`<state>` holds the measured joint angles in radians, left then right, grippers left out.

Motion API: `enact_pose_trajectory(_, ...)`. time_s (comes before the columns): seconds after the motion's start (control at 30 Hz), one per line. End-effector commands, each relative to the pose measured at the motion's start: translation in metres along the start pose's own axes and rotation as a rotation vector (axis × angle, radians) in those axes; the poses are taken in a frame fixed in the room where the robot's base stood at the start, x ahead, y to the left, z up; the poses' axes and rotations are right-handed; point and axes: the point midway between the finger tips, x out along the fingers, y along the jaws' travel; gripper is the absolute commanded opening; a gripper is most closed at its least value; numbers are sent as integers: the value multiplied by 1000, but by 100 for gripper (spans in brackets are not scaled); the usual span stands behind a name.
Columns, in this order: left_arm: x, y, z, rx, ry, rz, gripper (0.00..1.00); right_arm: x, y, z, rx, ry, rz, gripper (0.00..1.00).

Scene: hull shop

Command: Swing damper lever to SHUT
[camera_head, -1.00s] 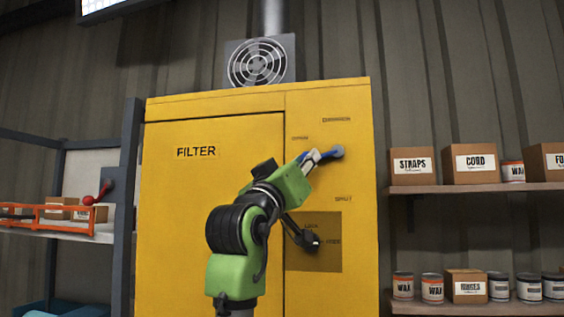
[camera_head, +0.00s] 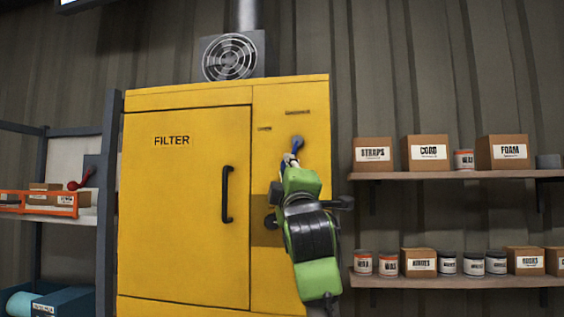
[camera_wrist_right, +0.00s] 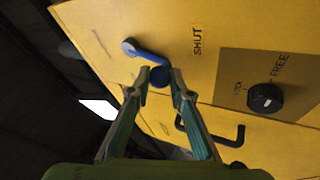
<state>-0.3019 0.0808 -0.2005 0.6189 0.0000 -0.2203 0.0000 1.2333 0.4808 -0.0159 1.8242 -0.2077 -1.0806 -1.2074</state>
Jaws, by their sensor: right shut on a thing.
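The damper lever (camera_head: 296,146) is a blue bar on a grey round pivot, high on the right part of the yellow filter cabinet (camera_head: 190,200). It slants down and slightly left from the pivot. The SHUT label (camera_wrist_right: 197,40) is on the cabinet beside the lever, hidden by my arm in the head view. My left gripper is out of view.
A black knob (camera_wrist_right: 264,98) marked FREE sits on a darker panel near the lever. A black door handle (camera_head: 227,194) stands out to the left of my arm. Shelves with boxes and cans (camera_head: 432,175) are at the right, a rack (camera_head: 108,200) at the left.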

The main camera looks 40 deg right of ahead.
Motion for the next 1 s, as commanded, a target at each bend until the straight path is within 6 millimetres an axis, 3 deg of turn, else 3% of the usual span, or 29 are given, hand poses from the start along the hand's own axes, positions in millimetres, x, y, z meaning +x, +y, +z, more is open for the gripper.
enact_pose_trajectory(0.03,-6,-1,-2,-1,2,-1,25,1,8,7,-39,6,-4,0)
enact_pose_trajectory(0.4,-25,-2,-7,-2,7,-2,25,-3,13,22,-226,92,-80,0)
enact_pose_trajectory(1.0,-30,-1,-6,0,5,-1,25,-4,15,27,-282,115,-101,0)
